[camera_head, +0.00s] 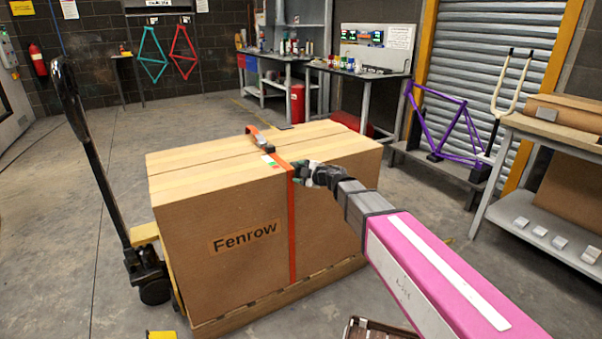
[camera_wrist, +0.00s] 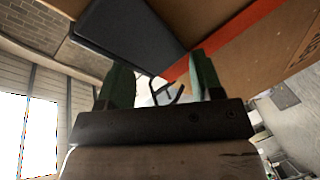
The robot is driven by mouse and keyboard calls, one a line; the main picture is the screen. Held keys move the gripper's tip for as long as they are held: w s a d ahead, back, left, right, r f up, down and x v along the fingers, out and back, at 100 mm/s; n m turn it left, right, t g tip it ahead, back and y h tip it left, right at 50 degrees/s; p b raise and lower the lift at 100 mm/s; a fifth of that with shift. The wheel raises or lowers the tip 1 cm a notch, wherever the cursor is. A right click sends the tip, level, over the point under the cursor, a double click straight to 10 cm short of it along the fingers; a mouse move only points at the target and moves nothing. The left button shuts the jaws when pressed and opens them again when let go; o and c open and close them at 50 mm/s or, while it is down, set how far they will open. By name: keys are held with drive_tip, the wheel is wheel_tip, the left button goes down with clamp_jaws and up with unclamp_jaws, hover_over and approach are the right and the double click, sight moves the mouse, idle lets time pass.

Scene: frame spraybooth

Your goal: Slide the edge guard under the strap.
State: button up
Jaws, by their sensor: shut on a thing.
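A large cardboard box (camera_head: 215,225) marked "Fenrow" has an orange strap (camera_head: 291,230) running over its top and down its front face. In the wrist view the strap (camera_wrist: 235,37) crosses the box diagonally. My gripper (camera_head: 301,171) is at the top front edge of the box, just right of the strap. Its green fingers (camera_wrist: 160,80) are shut on a dark grey flat piece, which I take as the edge guard (camera_wrist: 130,35). The guard's end appears close to the strap; I cannot tell whether any of it is under. The head view hardly shows the guard.
The box stands on a wooden pallet (camera_head: 225,322) with a pallet jack (camera_head: 95,160) at left. A dark buckle (camera_head: 252,130) sits on the strap at the box top. A bench (camera_head: 515,125) stands at right.

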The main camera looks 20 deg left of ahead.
drive_tip(key=o, duration=0.8)
drive_tip(key=shift+o, duration=0.2)
